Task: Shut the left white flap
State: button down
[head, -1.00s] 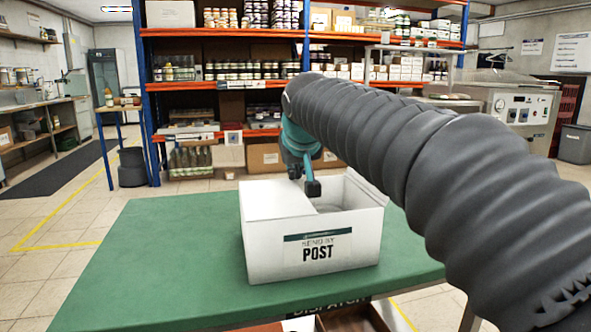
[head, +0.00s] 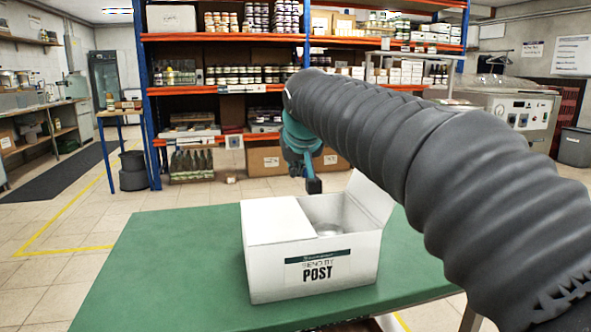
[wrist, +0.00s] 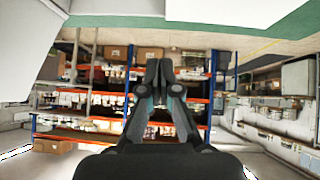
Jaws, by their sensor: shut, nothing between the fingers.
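An open white carton marked "POST" (head: 315,272) stands on the green table. Its left white flap (head: 276,220) lies flat or nearly flat over the left half of the opening. Its right white flap (head: 370,203) stands up and leans outward. My gripper (head: 314,187) is shut and empty, above the carton's back side, apart from the left flap. In the wrist view, my shut fingers (wrist: 159,68) point up the picture, and a white carton part fills the upper left corner.
The green table (head: 150,270) has free room left of the carton. Shelves with blue posts and orange beams (head: 235,87) stand behind, loaded with jars and boxes. My arm covers the right side of the head view.

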jog(key=d+v, duration=0.1)
jog(key=v, duration=0.8)
jog(key=s+d+f+m+g, duration=0.1)
jog(key=s+d+f, duration=0.4)
jog(key=s+f, duration=0.3)
jog(key=s+d+f+m+g+h, duration=0.1)
jog(key=s+d+f, duration=0.4)
jog(key=s+f, duration=0.4)
jog(key=s+d+f+m+g, duration=0.1)
jog(key=s+d+f, duration=0.4)
jog(key=s+f, duration=0.3)
notch_tip(320, 180, down, 4)
jog(key=shift+s+d+f, duration=0.2)
jog(key=shift+s, duration=0.05)
